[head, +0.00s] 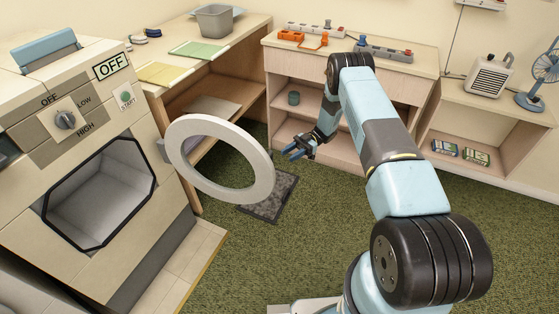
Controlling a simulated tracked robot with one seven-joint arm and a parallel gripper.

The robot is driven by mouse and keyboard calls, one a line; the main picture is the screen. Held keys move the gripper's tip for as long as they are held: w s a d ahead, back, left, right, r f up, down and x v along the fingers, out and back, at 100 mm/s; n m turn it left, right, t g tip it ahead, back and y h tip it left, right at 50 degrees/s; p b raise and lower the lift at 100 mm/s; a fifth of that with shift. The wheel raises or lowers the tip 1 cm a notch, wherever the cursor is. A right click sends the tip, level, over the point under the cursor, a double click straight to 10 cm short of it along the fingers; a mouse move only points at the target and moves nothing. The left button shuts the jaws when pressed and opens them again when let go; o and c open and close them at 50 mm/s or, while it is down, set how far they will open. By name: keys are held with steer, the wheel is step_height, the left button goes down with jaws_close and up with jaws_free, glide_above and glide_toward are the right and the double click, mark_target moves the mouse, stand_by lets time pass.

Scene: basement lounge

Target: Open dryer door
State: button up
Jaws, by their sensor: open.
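The dryer (95,130) stands at the left, with a control dial, a START button and an OFF sign. Its round white door (178,139) is swung wide open to the right, and the dark-edged drum opening (100,195) is uncovered. The drum looks empty. My gripper (290,152) is open and empty, at the right of the door ring and past it in the picture. It appears apart from the door, though the depth between them is hard to judge.
A dark mat (268,200) lies on the green carpet (250,260). A wooden counter (225,58) holds a grey bin (216,22) and folded cloths. Shelves (410,72) with power strips stand at the back. A fan (541,78) and heater (487,77) are at the right.

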steer(key=shift+v, duration=2.45)
